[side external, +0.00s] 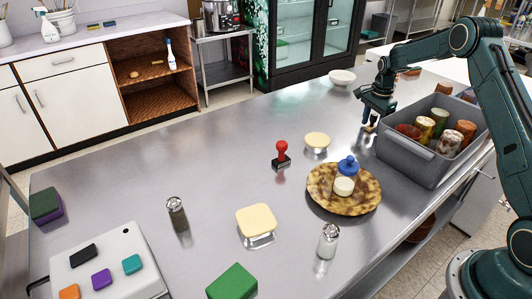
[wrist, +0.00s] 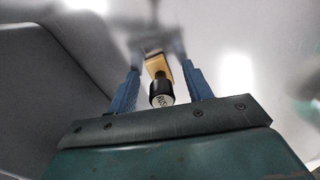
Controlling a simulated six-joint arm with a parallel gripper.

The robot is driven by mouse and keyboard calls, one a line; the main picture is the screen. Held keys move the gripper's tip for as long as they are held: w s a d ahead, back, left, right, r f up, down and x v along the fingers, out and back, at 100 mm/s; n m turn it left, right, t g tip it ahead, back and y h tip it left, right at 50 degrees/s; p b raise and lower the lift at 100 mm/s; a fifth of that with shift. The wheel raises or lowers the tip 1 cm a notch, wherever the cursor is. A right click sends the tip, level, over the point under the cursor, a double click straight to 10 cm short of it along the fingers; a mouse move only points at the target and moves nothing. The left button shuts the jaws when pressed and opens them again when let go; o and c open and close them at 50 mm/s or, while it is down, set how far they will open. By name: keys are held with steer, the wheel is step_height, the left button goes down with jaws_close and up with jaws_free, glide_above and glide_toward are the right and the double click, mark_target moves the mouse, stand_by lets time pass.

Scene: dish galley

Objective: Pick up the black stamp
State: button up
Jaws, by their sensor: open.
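The black stamp (wrist: 160,93) has a dark handle with a pale lettered end and a light wooden base. In the wrist view it shows between my two blue fingers. In the side external view, its small wooden base (side external: 369,128) shows on the steel counter, left of the grey bin; the rest is mostly hidden by my gripper. My gripper (side external: 371,116) is above it, pointing down. In the wrist view my gripper (wrist: 160,66) is open, with a finger on each side of the stamp and visible gaps. I cannot tell how deep the fingers reach.
A grey bin (side external: 405,152) with several cans stands close right of my gripper. A red-handled stamp (side external: 282,156), a brown plate (side external: 322,199) with blue and cream items, a cream round thing (side external: 317,140) and a white bowl (side external: 342,77) are nearby. Counter left of my gripper is clear.

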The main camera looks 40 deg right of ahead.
mark_target(375, 115)
steer(key=shift+c, duration=0.4)
jaws_close()
steer(key=shift+r, duration=0.1)
step_height(375, 115, up, 20)
stand_by(0.7)
stand_by(0.4)
